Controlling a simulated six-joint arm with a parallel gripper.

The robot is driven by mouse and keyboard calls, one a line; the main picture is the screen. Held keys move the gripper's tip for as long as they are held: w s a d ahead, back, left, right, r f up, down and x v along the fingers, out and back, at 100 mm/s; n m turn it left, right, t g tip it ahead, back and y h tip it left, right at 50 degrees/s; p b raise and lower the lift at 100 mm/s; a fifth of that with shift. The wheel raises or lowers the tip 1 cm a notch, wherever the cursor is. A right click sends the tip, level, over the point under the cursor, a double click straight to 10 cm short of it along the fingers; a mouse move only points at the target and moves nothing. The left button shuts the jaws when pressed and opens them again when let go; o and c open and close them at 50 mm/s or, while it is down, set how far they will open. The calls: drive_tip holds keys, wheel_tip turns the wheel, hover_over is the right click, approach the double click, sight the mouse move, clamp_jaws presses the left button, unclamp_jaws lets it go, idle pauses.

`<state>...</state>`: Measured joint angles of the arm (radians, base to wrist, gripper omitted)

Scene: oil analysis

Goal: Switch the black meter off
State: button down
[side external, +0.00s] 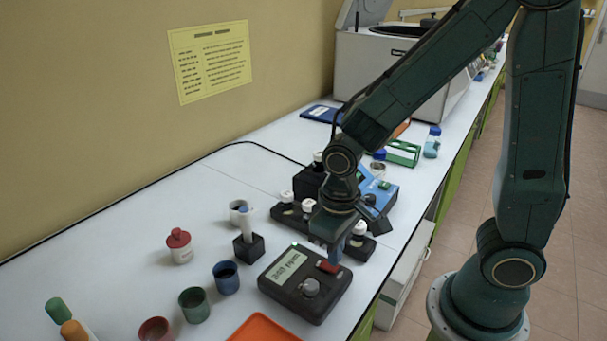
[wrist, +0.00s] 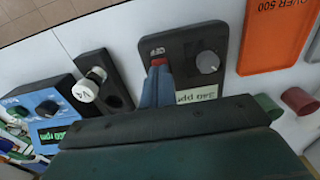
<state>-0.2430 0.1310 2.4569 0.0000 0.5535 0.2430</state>
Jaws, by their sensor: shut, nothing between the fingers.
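The black meter (side external: 283,303) lies on the white bench near its front edge. It has a lit pale green display (side external: 286,268) with a ppm reading, a grey knob (side external: 310,287) and a red rocker switch (side external: 328,266). In the wrist view, the meter (wrist: 183,46) shows the knob (wrist: 207,62), the display (wrist: 197,93) and the red switch (wrist: 159,61). My gripper (side external: 335,254) is shut and empty, pointing down over the switch end. In the wrist view, its blue fingertips (wrist: 158,72) are right at the red switch and partly cover it. I cannot tell whether they touch.
A black holder with white-capped vials (side external: 358,241) and a blue meter (side external: 378,190) stand behind my gripper. A small black stand (side external: 248,249), several cups and a red-capped jar (side external: 179,247) are to the left. An orange tray (side external: 262,328) lies in front.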

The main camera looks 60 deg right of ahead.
drive_tip(key=shift+f, duration=0.85)
idle(0.7)
drive_tip(key=shift+r, duration=3.55)
drive_tip(key=s+d+r+t, duration=0.5)
drive_tip(key=s+r, duration=0.3)
drive_tip(key=r, duration=0.4)
drive_tip(key=shift+d+t, duration=0.3)
drive_tip(key=shift+d, duration=0.4)
